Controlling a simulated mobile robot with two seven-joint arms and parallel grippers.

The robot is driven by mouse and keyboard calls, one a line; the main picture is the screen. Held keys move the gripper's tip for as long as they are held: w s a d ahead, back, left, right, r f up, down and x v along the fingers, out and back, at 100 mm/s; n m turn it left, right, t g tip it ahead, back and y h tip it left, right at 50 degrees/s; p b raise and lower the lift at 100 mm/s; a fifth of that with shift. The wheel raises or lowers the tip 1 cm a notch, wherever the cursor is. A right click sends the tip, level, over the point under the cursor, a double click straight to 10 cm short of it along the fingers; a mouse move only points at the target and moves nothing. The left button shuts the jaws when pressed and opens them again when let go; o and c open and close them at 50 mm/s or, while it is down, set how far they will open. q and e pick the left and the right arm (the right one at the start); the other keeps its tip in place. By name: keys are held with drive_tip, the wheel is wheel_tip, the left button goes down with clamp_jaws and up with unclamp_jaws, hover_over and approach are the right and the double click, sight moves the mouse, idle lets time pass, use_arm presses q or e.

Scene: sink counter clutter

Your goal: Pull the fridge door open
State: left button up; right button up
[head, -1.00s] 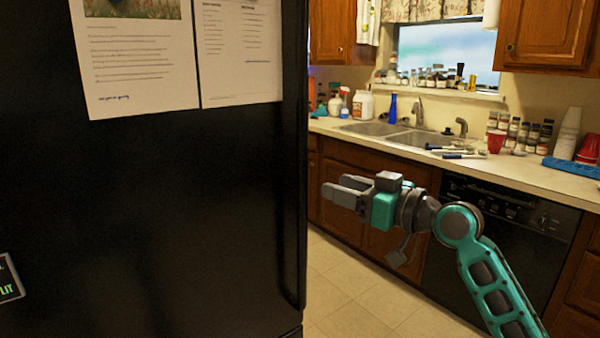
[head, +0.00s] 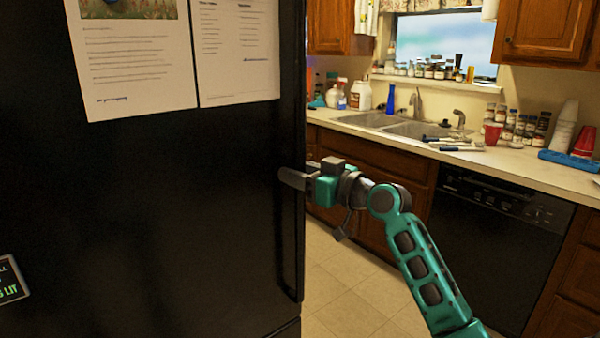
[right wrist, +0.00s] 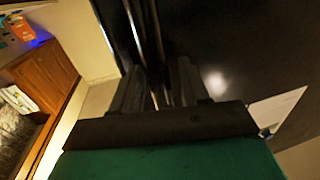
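The black fridge door (head: 180,210) fills the left of the head view. It looks shut, and its vertical right edge has a recessed grip strip. My right gripper (head: 297,178) is at that edge, about midway up the visible part, with its fingers pointing left. In the right wrist view the two fingers of my right gripper (right wrist: 160,88) stand apart, with shiny vertical strips of the door's edge (right wrist: 150,35) showing between and beyond them. Whether the fingers touch the door is not clear. My left gripper is not in view.
Papers (head: 135,60) hang on the door. Right of the fridge is a counter (head: 560,172) with a sink (head: 410,128), jars and cups. A black dishwasher (head: 490,240) and wooden cabinets stand below. The tiled floor (head: 345,285) beside the fridge is clear.

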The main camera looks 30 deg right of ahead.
clamp_jaws()
drive_tip(key=shift+s, duration=0.1)
idle(0.5)
